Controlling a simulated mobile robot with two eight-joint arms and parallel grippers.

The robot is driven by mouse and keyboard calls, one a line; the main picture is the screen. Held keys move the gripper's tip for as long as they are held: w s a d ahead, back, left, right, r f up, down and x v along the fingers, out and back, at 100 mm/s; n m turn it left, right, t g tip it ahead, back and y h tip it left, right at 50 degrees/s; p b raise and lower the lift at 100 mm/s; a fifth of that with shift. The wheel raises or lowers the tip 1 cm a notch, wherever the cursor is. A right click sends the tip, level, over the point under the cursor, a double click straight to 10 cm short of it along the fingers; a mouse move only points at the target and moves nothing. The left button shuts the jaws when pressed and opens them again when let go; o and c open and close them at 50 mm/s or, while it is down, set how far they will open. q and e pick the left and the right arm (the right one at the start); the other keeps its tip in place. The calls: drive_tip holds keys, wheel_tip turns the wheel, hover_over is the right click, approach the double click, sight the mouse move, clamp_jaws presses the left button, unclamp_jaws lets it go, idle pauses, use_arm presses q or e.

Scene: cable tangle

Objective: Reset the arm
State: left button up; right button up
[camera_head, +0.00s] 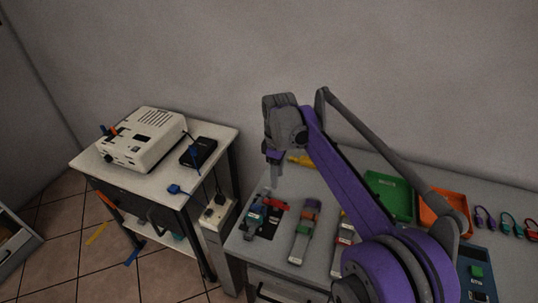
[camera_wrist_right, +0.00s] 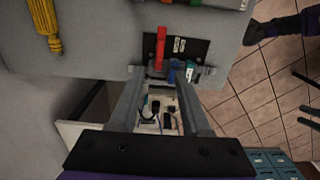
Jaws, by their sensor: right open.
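My right arm, purple and grey, rises from the lower right of the head view. It bends at a raised grey joint, and its gripper (camera_head: 272,182) points down above the left part of the grey workbench (camera_head: 285,183). In the right wrist view the two grey fingers of the gripper (camera_wrist_right: 165,78) stand apart with nothing held between them. Below them are a black plate with a red part (camera_wrist_right: 160,48) and a blue connector (camera_wrist_right: 177,72) at the bench edge. These look apart from the fingers, though the exact height is hard to tell. My left gripper is not in view.
The bench holds several cable connectors (camera_head: 305,232), a green tray (camera_head: 388,195), an orange tray (camera_head: 443,212) and a yellow-handled tool (camera_wrist_right: 45,25). A side table (camera_head: 133,177) at left carries a white device (camera_head: 145,138) and a black box (camera_head: 199,152).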

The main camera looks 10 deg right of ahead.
drive_tip(key=shift+s, duration=0.1)
drive_tip(key=s+d+r+m+t+p, duration=0.1)
drive_tip(key=s+m, duration=0.2)
drive_tip(key=s, duration=0.4)
drive_tip(key=s+d+r+m+t+p, duration=0.1)
drive_tip(key=s+m+t, duration=0.15)
drive_tip(key=s, duration=0.45)
drive_tip(key=s+f+m+t+p, duration=0.1)
drive_tip(key=s+f+m, duration=0.2)
drive_tip(key=s, duration=0.3)
drive_tip(key=s+f+m+t+p, duration=0.1)
drive_tip(key=s+f+m, duration=0.2)
drive_tip(key=s, duration=0.4)
drive_tip(key=shift+s+d+f, duration=0.2)
drive_tip(key=shift+s+f, duration=0.05)
drive_tip(key=shift+s, duration=0.05)
